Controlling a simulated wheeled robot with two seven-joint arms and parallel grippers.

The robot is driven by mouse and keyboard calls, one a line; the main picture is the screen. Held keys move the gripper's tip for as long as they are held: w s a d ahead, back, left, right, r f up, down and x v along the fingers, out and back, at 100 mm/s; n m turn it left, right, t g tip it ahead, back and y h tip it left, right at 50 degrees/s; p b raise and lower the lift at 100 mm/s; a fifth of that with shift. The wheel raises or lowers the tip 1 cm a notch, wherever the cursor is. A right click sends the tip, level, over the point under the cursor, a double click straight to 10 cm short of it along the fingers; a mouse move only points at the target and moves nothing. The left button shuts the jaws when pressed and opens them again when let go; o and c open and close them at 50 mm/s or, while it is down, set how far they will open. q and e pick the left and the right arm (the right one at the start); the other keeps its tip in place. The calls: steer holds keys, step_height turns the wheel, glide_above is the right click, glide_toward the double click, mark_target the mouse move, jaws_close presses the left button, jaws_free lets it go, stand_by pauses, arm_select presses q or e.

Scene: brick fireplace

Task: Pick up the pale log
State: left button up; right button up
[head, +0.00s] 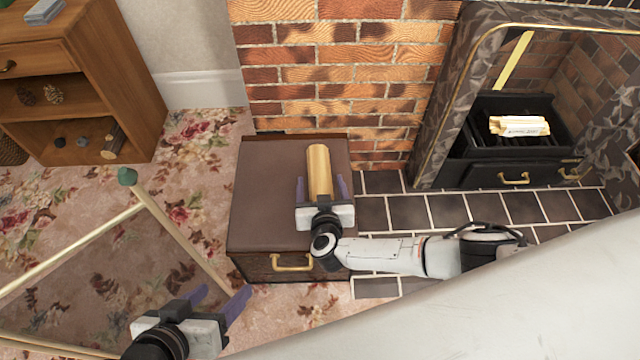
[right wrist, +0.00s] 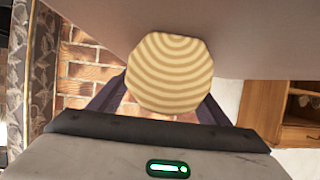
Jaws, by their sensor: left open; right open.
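The pale log (head: 319,170) lies on the brown box by the brick wall in the head view, with one end toward me. Its round ringed end fills the middle of the right wrist view (right wrist: 168,72). My right gripper (head: 323,188) is open, with one finger on each side of the log's near end; I cannot tell whether they touch it. The fingers also show in the right wrist view (right wrist: 165,102). My left gripper (head: 220,300) is open and empty, low at the left over the carpet.
The brown box (head: 255,205) has a brass handle on its front. A fireplace (head: 470,140) with a grate holding pale pieces (head: 519,126) stands at the right. A wooden shelf (head: 120,70) is at the back left. A glass-topped table (head: 90,270) is at the left.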

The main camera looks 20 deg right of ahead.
steer(key=c, duration=1.4)
steer(key=shift+r, duration=0.1)
steer(key=shift+c, duration=0.2)
